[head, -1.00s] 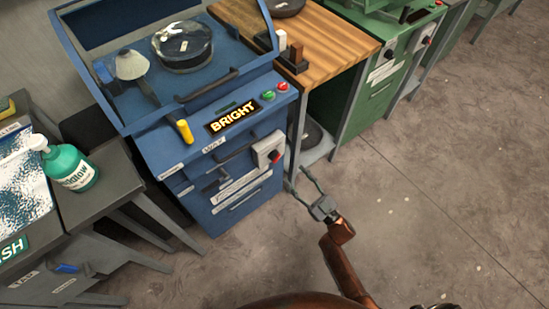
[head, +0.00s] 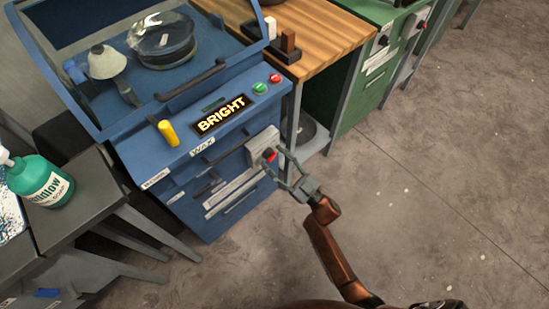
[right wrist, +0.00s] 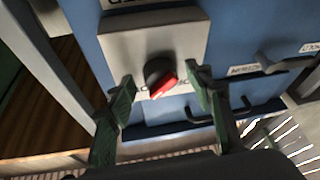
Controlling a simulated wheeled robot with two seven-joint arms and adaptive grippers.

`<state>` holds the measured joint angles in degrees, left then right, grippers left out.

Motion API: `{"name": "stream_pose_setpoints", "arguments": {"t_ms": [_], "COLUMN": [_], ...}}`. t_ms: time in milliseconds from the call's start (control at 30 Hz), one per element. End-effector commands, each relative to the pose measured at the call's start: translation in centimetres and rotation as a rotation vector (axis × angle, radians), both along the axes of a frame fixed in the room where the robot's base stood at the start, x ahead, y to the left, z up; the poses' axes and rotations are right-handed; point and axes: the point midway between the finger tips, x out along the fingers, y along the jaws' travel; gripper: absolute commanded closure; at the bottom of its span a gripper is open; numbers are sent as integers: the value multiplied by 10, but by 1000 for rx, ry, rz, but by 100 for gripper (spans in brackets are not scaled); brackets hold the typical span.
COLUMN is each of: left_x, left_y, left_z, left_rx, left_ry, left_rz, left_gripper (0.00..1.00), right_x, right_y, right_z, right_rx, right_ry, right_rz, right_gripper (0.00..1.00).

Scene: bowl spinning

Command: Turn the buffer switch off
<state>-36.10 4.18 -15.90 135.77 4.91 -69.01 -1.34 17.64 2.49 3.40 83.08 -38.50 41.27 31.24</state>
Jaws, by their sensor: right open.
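The blue buffer machine (head: 165,185) stands left of centre in the head view, with a lit "BRIGHT" display on its sloped top. Its switch is a black and red rotary knob (right wrist: 160,77) on a grey box (right wrist: 185,40) on the front face. In the head view the knob's red part (head: 269,155) shows beside my fingers. My right gripper (right wrist: 158,87) is open, with its green fingertips on either side of the knob. The red handle tilts toward the lower left in the wrist view. I cannot tell whether the fingers touch it. My left gripper is not in view.
Green (head: 260,88) and red (head: 275,78) buttons and a yellow handle (head: 168,133) sit on the machine. A wooden-topped bench (head: 325,35) and green machine stand to the right. A dark table with a green pump bottle (head: 42,182) is left. The floor at right is clear.

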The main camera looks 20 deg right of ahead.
Motion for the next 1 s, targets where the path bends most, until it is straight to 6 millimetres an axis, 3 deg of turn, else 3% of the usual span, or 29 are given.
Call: {"name": "stream_pose_setpoints", "arguments": {"t_ms": [167, 767, 1000], "left_x": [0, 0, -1], "left_y": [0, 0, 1], "left_z": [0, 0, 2], "left_rx": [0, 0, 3], "left_ry": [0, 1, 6], "left_rz": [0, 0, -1], "left_gripper": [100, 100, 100], "right_x": [0, 0, 0], "right_y": [0, -1, -1], "right_z": [1, 0, 1], "right_rx": [0, -1, -22], "right_ry": [-1, 0, -8], "right_rz": [0, 0, 0], "right_gripper": [52, 94, 94]}}
